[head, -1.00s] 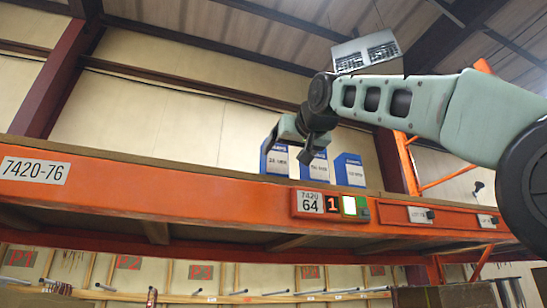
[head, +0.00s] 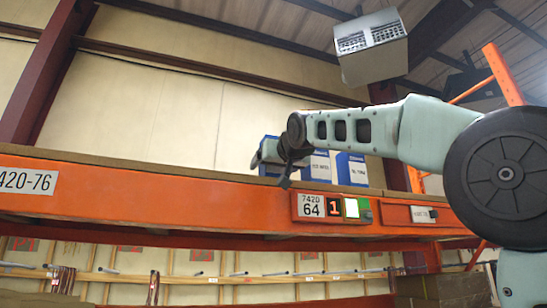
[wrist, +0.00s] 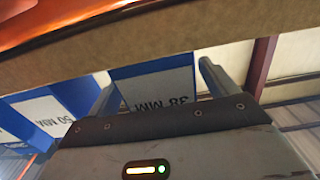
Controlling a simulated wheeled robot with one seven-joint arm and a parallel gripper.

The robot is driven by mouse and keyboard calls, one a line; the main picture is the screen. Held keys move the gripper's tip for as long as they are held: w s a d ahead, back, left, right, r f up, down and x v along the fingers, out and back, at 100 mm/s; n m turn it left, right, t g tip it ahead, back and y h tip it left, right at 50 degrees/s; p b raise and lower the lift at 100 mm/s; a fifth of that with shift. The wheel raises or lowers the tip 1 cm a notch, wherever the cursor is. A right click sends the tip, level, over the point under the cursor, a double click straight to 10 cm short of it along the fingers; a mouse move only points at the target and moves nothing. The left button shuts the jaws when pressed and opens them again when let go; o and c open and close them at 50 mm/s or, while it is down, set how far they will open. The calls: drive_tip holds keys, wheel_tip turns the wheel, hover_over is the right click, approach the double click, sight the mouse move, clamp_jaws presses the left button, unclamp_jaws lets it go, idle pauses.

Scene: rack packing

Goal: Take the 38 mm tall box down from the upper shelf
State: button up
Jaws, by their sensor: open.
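The 38 mm box (wrist: 155,86) is blue and white, and its label reads upside down in the wrist view. It stands between the two spread fingers of my gripper (wrist: 157,80), which is open. I cannot tell whether either finger touches it. In the head view the box (head: 271,170) is the leftmost of the row on the upper shelf (head: 150,200), mostly hidden behind my gripper (head: 266,153).
A middle box (head: 319,166) and a right box (head: 351,169) stand close beside it. The wrist view shows the 50 mm box (wrist: 40,115) just left of the fingers. The shelf's orange beam carries a label and lit display (head: 333,207). The shelf left of the boxes is clear.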

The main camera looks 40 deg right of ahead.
drive_tip(key=c, duration=1.2)
drive_tip(key=shift+c, duration=0.3)
drive_tip(key=shift+r, duration=0.1)
